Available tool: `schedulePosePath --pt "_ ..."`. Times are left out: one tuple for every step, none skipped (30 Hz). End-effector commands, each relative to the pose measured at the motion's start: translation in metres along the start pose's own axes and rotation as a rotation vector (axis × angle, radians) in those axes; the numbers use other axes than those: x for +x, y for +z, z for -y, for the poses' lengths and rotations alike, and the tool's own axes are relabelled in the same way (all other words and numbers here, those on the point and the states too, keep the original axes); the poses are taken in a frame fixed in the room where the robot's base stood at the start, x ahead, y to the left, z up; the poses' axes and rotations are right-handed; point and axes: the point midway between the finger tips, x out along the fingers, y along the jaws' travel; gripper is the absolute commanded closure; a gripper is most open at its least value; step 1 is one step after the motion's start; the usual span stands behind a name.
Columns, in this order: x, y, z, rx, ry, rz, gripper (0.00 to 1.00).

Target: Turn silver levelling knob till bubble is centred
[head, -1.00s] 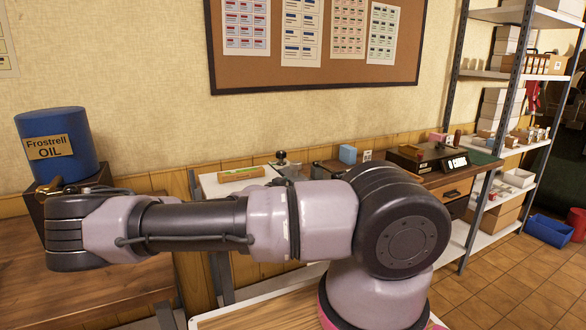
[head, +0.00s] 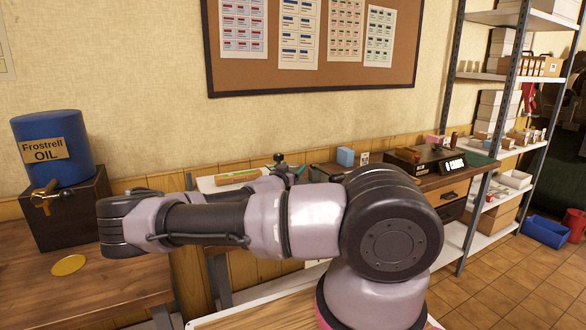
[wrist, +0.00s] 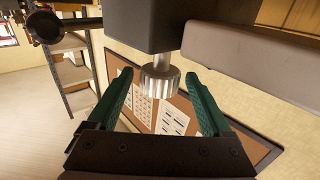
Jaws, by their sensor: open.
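The silver levelling knob (wrist: 160,82), a ribbed cylinder on a short shaft under a dark block (wrist: 155,22), shows in the wrist view. My gripper (wrist: 158,76) is open, with one green finger on each side of the knob and visible gaps between. The fingers do not appear to touch it. In the head view a wooden bar with a green patch (head: 238,177), which looks like a spirit level, lies on the bench behind my arm. Its bubble is too small to read. My arm hides the knob there, and I cannot make out my gripper clearly.
A blue oil drum (head: 52,148) with a brass tap (head: 47,197) stands on a dark box at the left. A yellow disc (head: 69,265) lies on the wooden table. A black-knobbed part (head: 279,158) rises near the bar. Shelving (head: 500,75) stands at the right.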

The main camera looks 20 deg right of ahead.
Motion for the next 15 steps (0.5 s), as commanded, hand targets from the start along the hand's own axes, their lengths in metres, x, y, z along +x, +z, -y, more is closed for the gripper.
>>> schedulePosePath --pt "0.0033 -0.0001 -0.0004 0.0 0.001 0.0 0.16" --pt "0.0043 -0.0002 -0.0003 0.0 0.0 0.0 0.16" --pt "0.0054 -0.0002 -0.0002 0.0 0.0 0.0 0.16" --pt "0.0058 -0.0003 -0.0001 0.0 0.0 0.0 0.16" --pt "0.0061 -0.0003 0.0 0.0 0.0 0.0 0.16" --pt "0.0062 -0.0003 0.0 0.0 0.0 0.0 0.16" --pt "0.0062 -0.0002 0.0 0.0 0.0 0.0 0.16" --pt "0.0061 -0.0002 0.0 0.0 0.0 0.0 0.16" --pt "0.006 -0.0002 -0.0001 0.0 0.0 0.0 0.16" --pt "0.006 -0.0002 -0.0001 0.0 0.0 0.0 0.16" --pt "0.006 -0.0002 -0.0001 0.0 0.0 0.0 0.2" --pt "0.006 -0.0002 -0.0001 0.0 0.0 0.0 0.35" --pt "0.0059 -0.0002 -0.0001 0.0 0.0 0.0 0.47" --pt "0.0059 -0.0002 -0.0002 0.0 0.0 0.0 0.58" --pt "0.0059 -0.0002 -0.0002 0.0 0.0 0.0 0.73"
